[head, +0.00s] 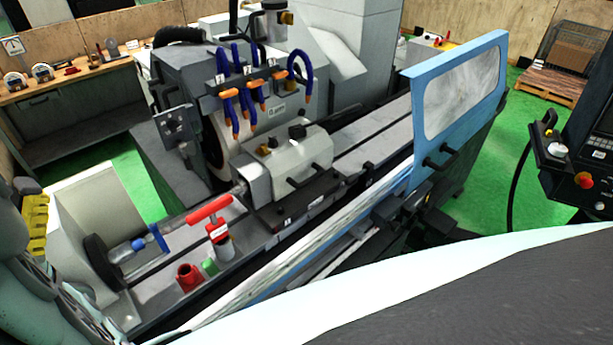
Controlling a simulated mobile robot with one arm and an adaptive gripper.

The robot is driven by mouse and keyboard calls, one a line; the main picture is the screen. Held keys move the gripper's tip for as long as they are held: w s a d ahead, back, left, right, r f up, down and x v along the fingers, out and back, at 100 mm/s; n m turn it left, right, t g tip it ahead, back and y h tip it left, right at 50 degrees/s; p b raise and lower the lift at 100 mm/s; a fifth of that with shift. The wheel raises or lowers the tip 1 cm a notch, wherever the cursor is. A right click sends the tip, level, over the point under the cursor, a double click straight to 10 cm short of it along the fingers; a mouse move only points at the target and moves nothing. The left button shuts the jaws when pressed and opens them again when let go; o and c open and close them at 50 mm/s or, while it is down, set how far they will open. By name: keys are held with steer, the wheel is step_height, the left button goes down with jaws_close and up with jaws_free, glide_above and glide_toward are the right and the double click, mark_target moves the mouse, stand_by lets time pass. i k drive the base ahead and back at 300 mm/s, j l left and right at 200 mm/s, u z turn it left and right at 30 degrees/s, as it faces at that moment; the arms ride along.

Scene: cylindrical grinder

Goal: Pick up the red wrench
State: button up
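A red cup-like part (189,277) and a small green part (209,267) stand on the bed close below the tool. A blue-framed door (456,88) stands at the right. Blue hoses with orange nozzles (248,90) hang above. A control panel (580,170) is at far right.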

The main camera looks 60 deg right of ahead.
mark_target(217, 231)
steer(key=i+l+z, duration=0.1)
steer(key=z, duration=0.3)
steer(key=i+z, duration=0.25)
steer(key=z, duration=0.15)
steer(key=i+z, duration=0.2)
steer(key=z, duration=0.2)
steer(key=i+z, duration=0.2)
steer(key=z, duration=0.2)
steer(key=j, duration=0.1)
